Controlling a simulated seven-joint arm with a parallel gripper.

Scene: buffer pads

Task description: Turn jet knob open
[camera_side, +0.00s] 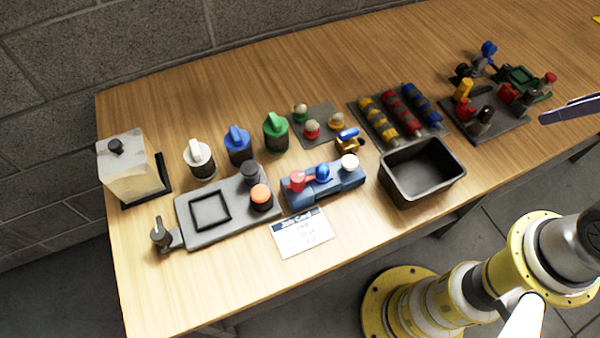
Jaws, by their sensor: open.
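No part carries a readable "jet" label, so I cannot tell which knob is the jet knob. A blue block (339,189) at the table's middle carries a red knob with a side handle (297,181), a blue knob (323,172) and a white round knob (349,162). A small brass valve with a blue handle (348,134) sits just behind it. My gripper (568,109) shows only in part at the right edge, open, above the table's right side and far from the knobs.
A grey plate (190,226) with an orange-topped knob (261,195) lies left of the block. White, blue and green-topped jars (239,146) stand behind. A black bin (436,187), roller tray (431,132) and cluttered fixture plate (511,128) lie right. A card (303,236) lies in front.

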